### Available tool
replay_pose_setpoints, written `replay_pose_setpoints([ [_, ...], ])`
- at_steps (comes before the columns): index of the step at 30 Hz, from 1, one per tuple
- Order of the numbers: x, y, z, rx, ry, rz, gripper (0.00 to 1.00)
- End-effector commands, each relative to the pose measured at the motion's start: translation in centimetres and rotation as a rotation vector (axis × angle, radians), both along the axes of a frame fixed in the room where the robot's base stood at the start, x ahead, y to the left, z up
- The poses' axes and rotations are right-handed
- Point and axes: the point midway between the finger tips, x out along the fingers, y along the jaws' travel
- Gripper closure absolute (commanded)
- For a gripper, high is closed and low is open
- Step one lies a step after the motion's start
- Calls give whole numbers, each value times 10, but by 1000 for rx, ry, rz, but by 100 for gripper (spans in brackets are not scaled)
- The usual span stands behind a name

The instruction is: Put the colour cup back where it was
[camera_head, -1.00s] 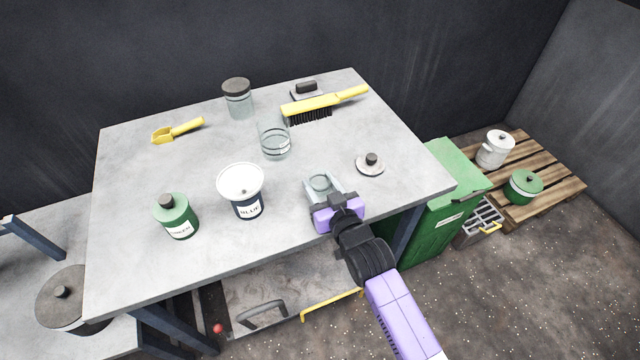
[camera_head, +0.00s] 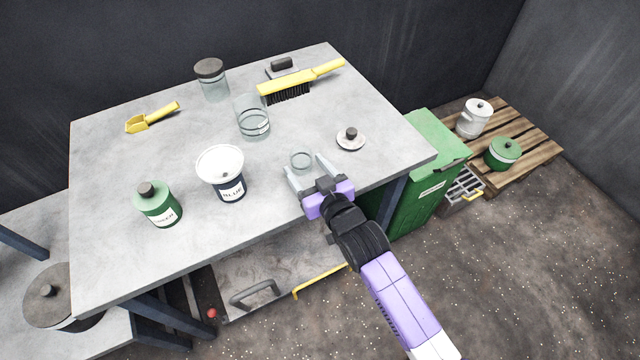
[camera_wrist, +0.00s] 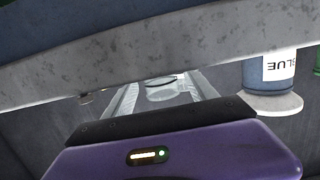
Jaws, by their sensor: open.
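A small clear cup (camera_head: 301,161) stands on the grey table (camera_head: 310,118) near its front right edge. I take it for the colour cup, though no colour shows in it. My gripper (camera_head: 307,172) is open, its fingertips low at the front of this cup, one to each side. The purple palm is over the table's front edge. In the wrist view the cup (camera_wrist: 162,90) shows between the two pale fingers, apart from the palm. Whether a finger touches it I cannot tell.
Left of the gripper stand a BLUE container (camera_head: 229,188) with a white top and a green bottle (camera_head: 158,205). A larger glass (camera_head: 253,125), a lidded jar (camera_head: 212,82), a yellow brush (camera_head: 300,82), a scoop (camera_head: 152,118) and a round lid (camera_head: 351,140) lie around the cup.

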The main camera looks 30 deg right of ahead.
Motion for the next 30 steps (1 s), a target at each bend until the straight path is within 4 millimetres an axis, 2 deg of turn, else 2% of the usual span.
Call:
replay_pose_setpoints([
  [1,-12,-1,1,-2,2,-1,34],
  [6,-46,0,7,-2,3,0,34],
  [12,-76,-1,14,0,2,-1,34],
  [18,-88,0,17,0,1,0,34],
  [26,-90,0,18,0,0,0,34],
  [28,-96,-1,16,-1,3,1,34],
  [30,-111,-2,12,-5,8,3,34],
])
